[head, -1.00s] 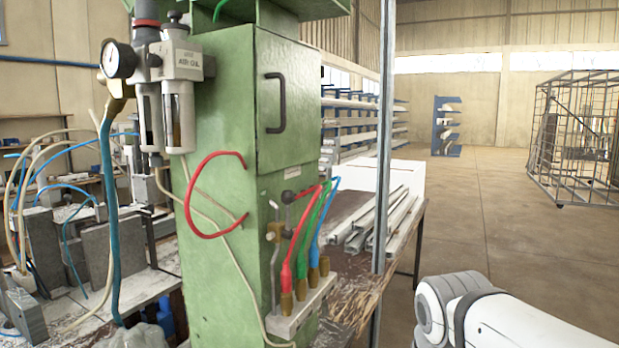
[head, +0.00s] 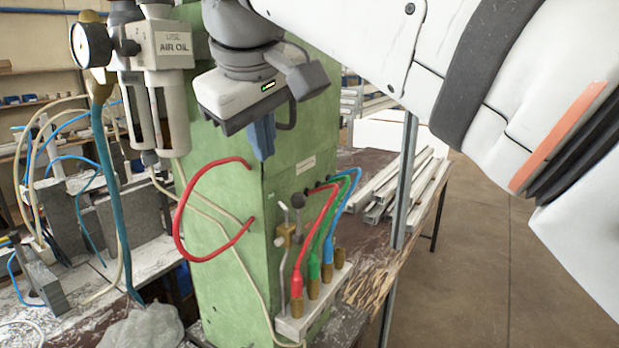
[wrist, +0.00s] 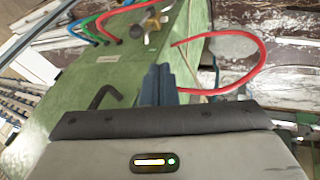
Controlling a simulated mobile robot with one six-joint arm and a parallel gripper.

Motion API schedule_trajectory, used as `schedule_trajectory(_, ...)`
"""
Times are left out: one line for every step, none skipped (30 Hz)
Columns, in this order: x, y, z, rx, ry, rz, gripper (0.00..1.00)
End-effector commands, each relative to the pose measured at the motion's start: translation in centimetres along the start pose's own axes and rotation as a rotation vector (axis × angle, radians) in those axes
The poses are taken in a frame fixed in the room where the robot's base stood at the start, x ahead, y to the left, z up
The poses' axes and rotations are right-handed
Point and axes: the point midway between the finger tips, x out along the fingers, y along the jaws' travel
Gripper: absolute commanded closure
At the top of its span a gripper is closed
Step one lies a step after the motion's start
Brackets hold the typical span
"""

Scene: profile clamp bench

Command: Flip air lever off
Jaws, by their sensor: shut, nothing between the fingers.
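A slim lever with a dark ball knob (head: 297,201) stands upright beside a brass valve (head: 286,237) on the side of the green machine column (head: 220,185). A thin metal rod stands close to its left. I cannot tell for sure which part is the air lever. In the wrist view the dark knob (wrist: 137,31) and brass valve (wrist: 152,23) show near the top edge. My gripper (head: 262,153) points down, above and left of the knob in the head view, apart from it. Its blue fingers (wrist: 158,80) are shut and empty.
Red, green and blue hoses (head: 328,225) run just right of the lever into brass fittings on a pale block (head: 292,325). A red hose loop (head: 180,225) bulges out at the left. Air-oil units (head: 160,100) hang at upper left. Metal profiles (head: 400,190) lie behind.

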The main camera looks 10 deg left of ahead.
Motion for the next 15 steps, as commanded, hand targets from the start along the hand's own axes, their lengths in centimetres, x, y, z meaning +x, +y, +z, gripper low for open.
schedule_trajectory(-0.1, -0.1, -0.1, -0.002, 0.001, 0.000, 1.00)
schedule_trajectory(-0.1, -0.1, -0.1, -0.002, 0.001, 0.000, 1.00)
schedule_trajectory(-0.1, -0.1, -0.1, -0.002, 0.001, 0.000, 1.00)
schedule_trajectory(0.0, -0.1, 0.0, -0.002, 0.001, 0.000, 1.00)
schedule_trajectory(0.0, -0.1, 0.0, -0.001, 0.001, 0.000, 1.00)
schedule_trajectory(0.0, -0.1, 0.0, -0.001, 0.001, 0.000, 1.00)
schedule_trajectory(0.0, 0.0, 0.0, -0.001, 0.001, 0.000, 1.00)
schedule_trajectory(0.0, 0.0, 0.0, -0.001, 0.001, 0.000, 1.00)
schedule_trajectory(0.0, 0.0, 0.0, -0.001, 0.000, 0.000, 1.00)
schedule_trajectory(0.1, 0.0, 0.0, 0.000, 0.000, 0.000, 1.00)
schedule_trajectory(0.2, 0.0, 0.0, 0.000, 0.000, 0.000, 1.00)
schedule_trajectory(0.5, 0.0, 0.0, 0.000, -0.001, 0.000, 1.00)
schedule_trajectory(0.7, 0.0, 0.0, 0.000, -0.001, 0.000, 1.00)
schedule_trajectory(1.1, 0.0, 0.0, 0.001, -0.001, 0.000, 1.00)
schedule_trajectory(1.6, 0.0, 0.1, 0.001, -0.002, 0.000, 1.00)
